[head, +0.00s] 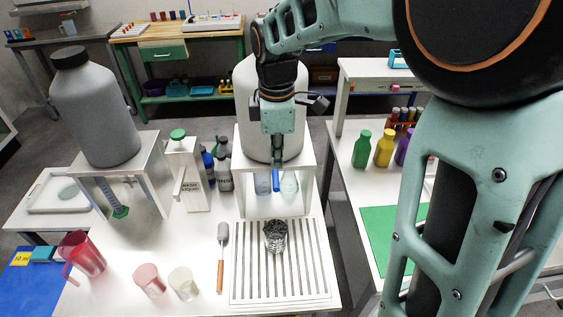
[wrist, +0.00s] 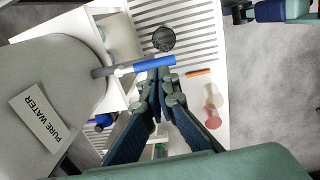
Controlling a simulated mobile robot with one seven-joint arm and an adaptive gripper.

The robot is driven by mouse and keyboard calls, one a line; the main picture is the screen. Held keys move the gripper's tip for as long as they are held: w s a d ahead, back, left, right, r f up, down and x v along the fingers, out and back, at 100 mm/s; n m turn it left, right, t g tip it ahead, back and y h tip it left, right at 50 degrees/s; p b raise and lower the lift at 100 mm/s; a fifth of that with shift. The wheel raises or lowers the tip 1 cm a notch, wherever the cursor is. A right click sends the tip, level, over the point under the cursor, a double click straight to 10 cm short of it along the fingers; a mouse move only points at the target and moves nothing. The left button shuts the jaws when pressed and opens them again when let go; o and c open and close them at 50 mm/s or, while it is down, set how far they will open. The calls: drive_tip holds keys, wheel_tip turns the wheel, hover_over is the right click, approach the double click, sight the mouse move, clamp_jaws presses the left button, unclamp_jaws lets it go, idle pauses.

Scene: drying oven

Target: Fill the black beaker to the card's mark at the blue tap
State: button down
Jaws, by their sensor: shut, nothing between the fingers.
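The black beaker (head: 276,237) stands upright on the slatted drain rack, below and in front of the blue tap (head: 276,181). It also shows in the wrist view (wrist: 163,39), seen from above; its fill level is not readable. The blue tap (wrist: 155,64) sticks out from a tank labelled PURE WATER (wrist: 38,115). My gripper (head: 277,160) points down just above the tap. In the wrist view my gripper (wrist: 158,78) is shut and empty, its tips right at the blue part; I cannot tell whether they touch. A yellow card (head: 22,258) lies at the far left, its writing too small to read.
The slatted rack (head: 238,275) fills the table's front right. A wash liquid container (head: 190,180) and a second tank (head: 95,110) are behind.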

wheel_tip(320, 180, up, 9)
drive_tip(key=shift+f, duration=0.2)
drive_tip(key=shift+w+a, duration=0.1)
drive_tip(key=shift+a, duration=0.05)
